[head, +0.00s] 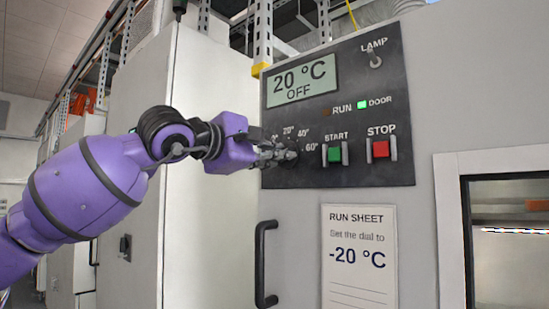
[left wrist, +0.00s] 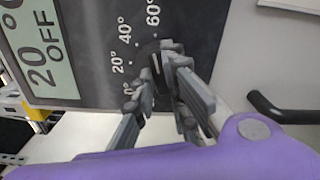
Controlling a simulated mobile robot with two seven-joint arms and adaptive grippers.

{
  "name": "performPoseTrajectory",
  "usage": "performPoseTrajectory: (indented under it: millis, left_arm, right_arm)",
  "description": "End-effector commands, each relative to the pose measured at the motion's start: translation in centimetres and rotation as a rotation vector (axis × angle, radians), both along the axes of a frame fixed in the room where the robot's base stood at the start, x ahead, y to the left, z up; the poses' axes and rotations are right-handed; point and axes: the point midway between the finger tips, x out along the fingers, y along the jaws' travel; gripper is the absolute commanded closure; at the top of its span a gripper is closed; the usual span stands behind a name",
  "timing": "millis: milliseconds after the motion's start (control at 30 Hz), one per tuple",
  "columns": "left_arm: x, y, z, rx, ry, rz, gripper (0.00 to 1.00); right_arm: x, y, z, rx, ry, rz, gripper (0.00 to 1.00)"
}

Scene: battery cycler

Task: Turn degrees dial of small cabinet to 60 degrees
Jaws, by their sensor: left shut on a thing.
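The dark control panel (head: 400,105) on the cabinet front carries the degrees dial, with its marks 20°, 40° and 60° around it. My left gripper (head: 284,154) reaches in from the left and covers most of the dial in the head view. In the left wrist view the dark dial (left wrist: 156,66) lies between the fingers of my left gripper (left wrist: 157,84), which are shut on it. A pale line shows on the dial, but I cannot tell exactly which mark it points to. The display (head: 301,80) reads 20 °C OFF. My right gripper is not in view.
Right of the dial are a green START button (head: 334,154) and a red STOP button (head: 380,149). A lamp switch (head: 375,60) sits above. A run sheet (head: 359,257) below reads "Set the dial to -20 °C". A black handle (head: 262,265) sticks out below the panel.

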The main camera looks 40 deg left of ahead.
Motion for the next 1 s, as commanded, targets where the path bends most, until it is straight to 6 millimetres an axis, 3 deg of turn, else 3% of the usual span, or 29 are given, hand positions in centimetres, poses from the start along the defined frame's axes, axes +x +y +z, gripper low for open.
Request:
performPoseTrajectory:
  millis: [300,800,833,933,1000]
  left_arm:
    - [-0.01,0.01,0.07,0.102,-0.009,0.0,1.0]
    - [-0.03,0.01,0.12,0.119,-0.011,0.001,1.0]
    - [-0.03,0.02,0.12,0.119,-0.011,0.001,0.84]
    - [-0.03,0.01,0.11,0.119,-0.01,0.0,0.7]
    - [-0.02,0.01,0.1,0.118,-0.01,0.0,0.69]
  right_arm:
    - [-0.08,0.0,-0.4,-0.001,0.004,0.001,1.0]
    - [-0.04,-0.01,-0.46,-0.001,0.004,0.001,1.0]
    - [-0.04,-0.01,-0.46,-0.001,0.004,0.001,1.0]
    - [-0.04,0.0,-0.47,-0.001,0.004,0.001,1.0]
    - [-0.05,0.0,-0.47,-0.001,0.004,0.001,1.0]
